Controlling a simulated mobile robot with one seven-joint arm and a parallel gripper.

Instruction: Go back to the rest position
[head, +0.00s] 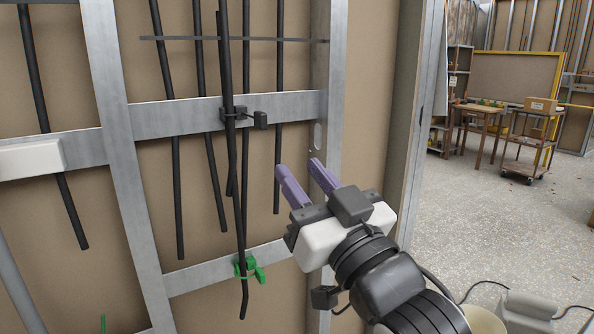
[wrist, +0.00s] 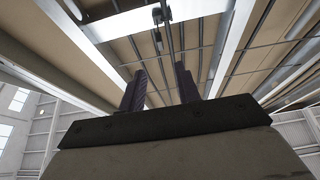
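My gripper (head: 302,180) is raised in front of the wall frame, right of the hanging black pipes, with its two purple fingers spread apart and nothing between them. The fingers point up and toward the wall in the head view. In the wrist view the gripper (wrist: 158,88) also shows its two fingers apart with a gap between them. A thin dark pipe (wrist: 168,35) shows beyond the gap. Whether the fingertips touch anything on the wall cannot be told, but no contact shows.
Metal studs and rails (head: 170,117) hold several black pipes (head: 225,90). A black clamp (head: 240,117) and a green clamp (head: 247,268) sit on one pipe. A white box (head: 30,158) is at left. Open floor (head: 480,215) lies right, with a wooden table (head: 485,115) and a cart (head: 530,140) behind.

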